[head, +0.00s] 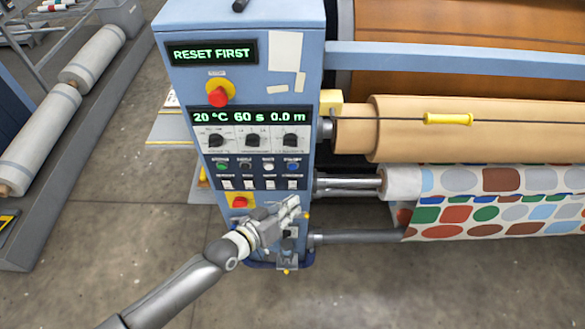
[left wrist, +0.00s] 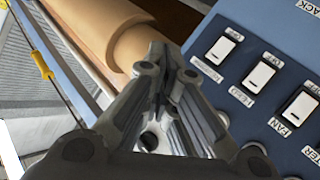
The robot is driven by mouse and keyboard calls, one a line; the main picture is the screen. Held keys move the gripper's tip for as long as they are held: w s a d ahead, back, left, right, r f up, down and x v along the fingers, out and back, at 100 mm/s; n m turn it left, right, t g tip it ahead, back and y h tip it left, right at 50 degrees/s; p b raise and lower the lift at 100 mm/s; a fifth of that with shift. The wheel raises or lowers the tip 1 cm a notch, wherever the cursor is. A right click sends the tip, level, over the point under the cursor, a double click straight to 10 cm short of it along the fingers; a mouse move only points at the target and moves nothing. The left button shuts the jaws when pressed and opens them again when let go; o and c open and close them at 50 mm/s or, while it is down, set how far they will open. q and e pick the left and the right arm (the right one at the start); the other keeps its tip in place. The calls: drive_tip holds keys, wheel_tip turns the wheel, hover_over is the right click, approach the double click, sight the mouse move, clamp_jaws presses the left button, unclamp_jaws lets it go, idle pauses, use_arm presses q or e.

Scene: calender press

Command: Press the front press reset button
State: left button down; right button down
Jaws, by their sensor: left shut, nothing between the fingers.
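The blue control panel (head: 172,88) of the press stands in the middle of the head view. Its display reads RESET FIRST. A row of round buttons sits below the dials, including a green one (head: 222,166), a black one (head: 245,166), a white one (head: 268,166) and a blue one (head: 292,166). Their labels are too small to read. My left gripper (head: 294,205) is shut and empty, in front of the panel's lower right, below the button row and rocker switches. In the left wrist view its fingers (left wrist: 160,62) are together beside white rocker switches (left wrist: 262,72). My right gripper is not in view.
A red emergency-stop button (head: 217,97) on yellow sits above the dials; another red one (head: 240,202) is near my left gripper. Rollers with tan material (head: 400,130) and patterned fabric (head: 480,205) extend right. Open floor (head: 420,290) lies in front.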

sight(293, 167)
use_arm(q)
drive_tip(key=w+b, duration=0.4)
drive_tip(key=w, duration=0.3)
drive_tip(key=shift+w, duration=0.25)
drive_tip(key=shift+w, duration=0.15)
idle(1.1)
drive_tip(key=shift+w+b, duration=0.3)
drive_tip(key=shift+b, duration=0.15)
drive_tip(key=shift+w+b, duration=0.3)
drive_tip(key=shift+w, duration=0.05)
idle(0.4)
drive_tip(key=shift+s, duration=0.1)
drive_tip(key=shift+s+p, duration=0.6)
drive_tip(key=shift+s, duration=0.1)
